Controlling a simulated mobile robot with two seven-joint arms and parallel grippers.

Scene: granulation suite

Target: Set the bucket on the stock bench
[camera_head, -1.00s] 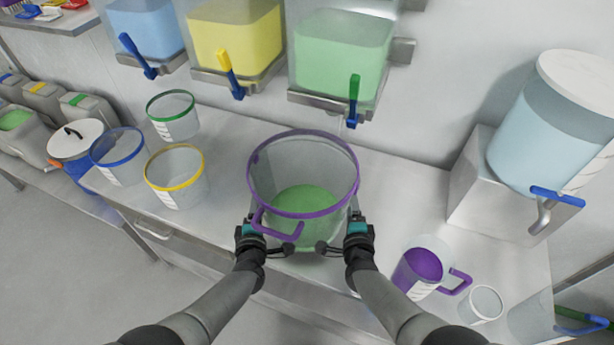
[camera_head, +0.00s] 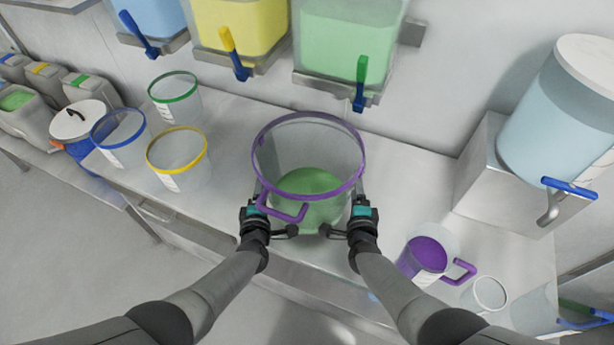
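The bucket (camera_head: 309,150) is a large clear pail with a purple rim and a purple handle at its front, and it holds green contents. It is upright over the front middle of the bench (camera_head: 405,180). I cannot tell if its base touches the bench top. My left gripper (camera_head: 258,200) is at its left side and my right gripper (camera_head: 360,202) is at its right side. Both look shut on its sides, with the fingertips partly hidden. I cannot tell which bench is the stock bench; a lower bench (camera_head: 110,190) at left carries canisters.
Green-, blue- and yellow-rimmed pails (camera_head: 175,85) (camera_head: 117,128) (camera_head: 178,150) stand to the left. A jug with purple contents (camera_head: 427,256) and a small clear cup (camera_head: 489,293) stand at right. A dispenser tap (camera_head: 360,85) hangs behind the bucket. A large tank (camera_head: 560,125) sits on a block at right.

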